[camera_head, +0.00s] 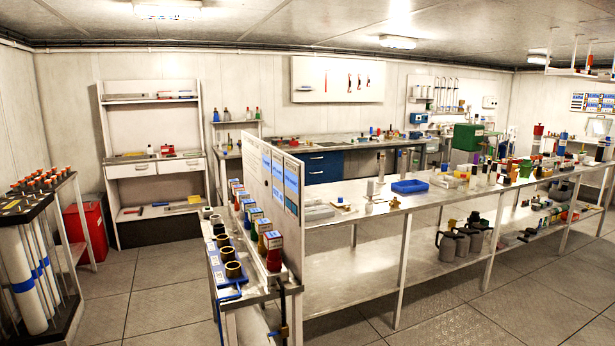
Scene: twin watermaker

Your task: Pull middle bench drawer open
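A blue drawer unit (323,167) sits under the back bench (345,146), far off in the head view. Its stacked fronts appear shut, with thin pale handles; its lower part is hidden behind the long middle bench. Two white drawers (132,170) are side by side in the shelf unit at the back left, and both look shut. I cannot tell for certain which drawer is the middle bench drawer. Neither of my grippers shows in the head view.
A long metal bench (430,195) with a lower shelf fills the right side, crowded with small items. A narrow side bench (240,285) with a white panel (272,180) stands in front. A pipe rack (40,250) and red bin (88,228) stand left. Tiled floor (150,290) is clear between.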

